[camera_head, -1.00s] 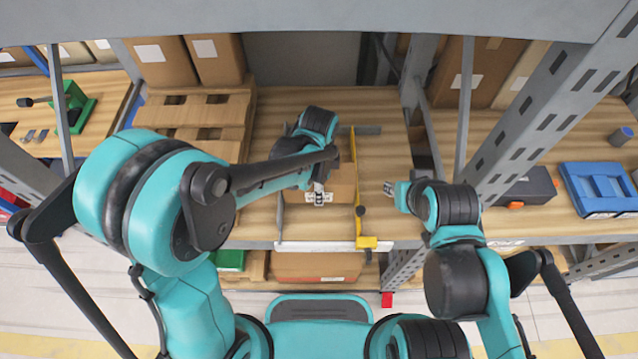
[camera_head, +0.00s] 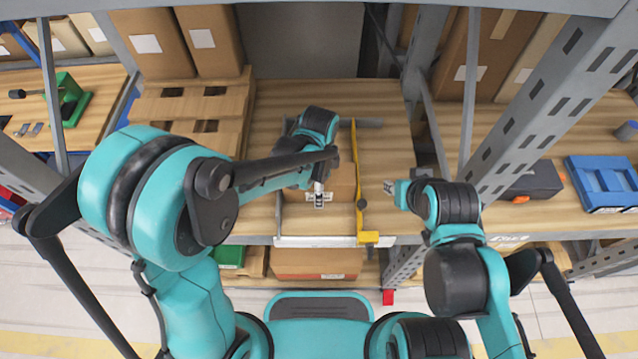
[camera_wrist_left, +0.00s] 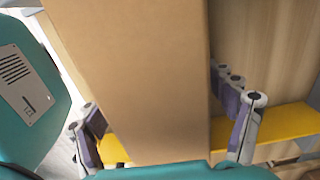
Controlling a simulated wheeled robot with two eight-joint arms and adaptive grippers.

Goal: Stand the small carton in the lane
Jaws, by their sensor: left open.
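The small brown carton (camera_head: 341,186) is on the shelf board between a grey rail (camera_head: 280,212) and a yellow rail (camera_head: 361,190) that bound the lane. My left gripper (camera_head: 319,192) is over the carton, hiding part of it. In the left wrist view the carton (camera_wrist_left: 140,60) fills the middle between the spread fingers of the open left gripper (camera_wrist_left: 165,108). A gap shows at the left finger; the right fingers are close beside the carton, and contact is unclear. My right gripper (camera_head: 391,188) is right of the yellow rail, away from the carton; its jaws are too small to judge.
A wooden pallet (camera_head: 190,105) stands left of the lane, with tall cartons (camera_head: 210,42) behind. A grey rack upright (camera_head: 545,95) rises at the right. A white strip (camera_head: 315,241) runs along the shelf front. Board behind the lane (camera_head: 330,98) is clear.

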